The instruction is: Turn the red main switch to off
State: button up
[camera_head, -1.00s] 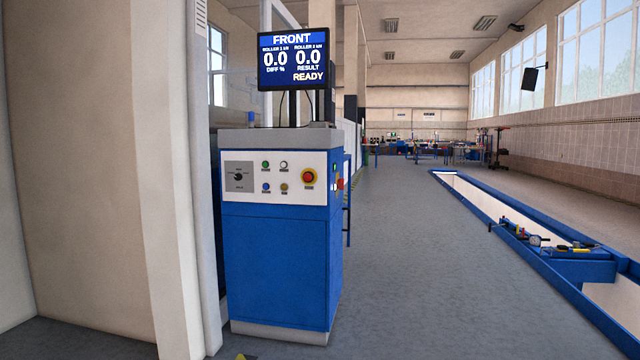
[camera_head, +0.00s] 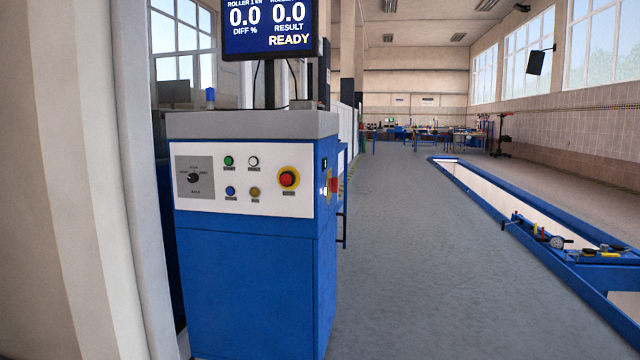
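A blue control cabinet (camera_head: 255,280) stands left of the middle, with a white front panel. On its right side face, near the top, a red switch (camera_head: 333,185) on a yellow backing shows edge-on, so its setting cannot be read. A small green light (camera_head: 325,163) and a white lit spot (camera_head: 324,191) are beside it. On the front panel are a red round button on yellow (camera_head: 288,179), a black rotary knob (camera_head: 194,178) and several small coloured buttons. The monitor (camera_head: 268,28) above reads READY. My gripper is not in view.
A pale wall and pillar (camera_head: 140,200) stand close on the left of the cabinet. The grey floor (camera_head: 415,270) to its right is clear. Further right is a long pit with a blue rim (camera_head: 500,230), with a jack (camera_head: 560,245) across it.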

aim_at(333, 182)
jog(key=z, duration=0.6)
jog(key=i, duration=0.75)
jog(key=z, duration=0.9)
jog(key=i, duration=0.7)
jog(key=u, duration=0.6)
jog(key=i, duration=0.65)
jog(key=u, duration=0.55)
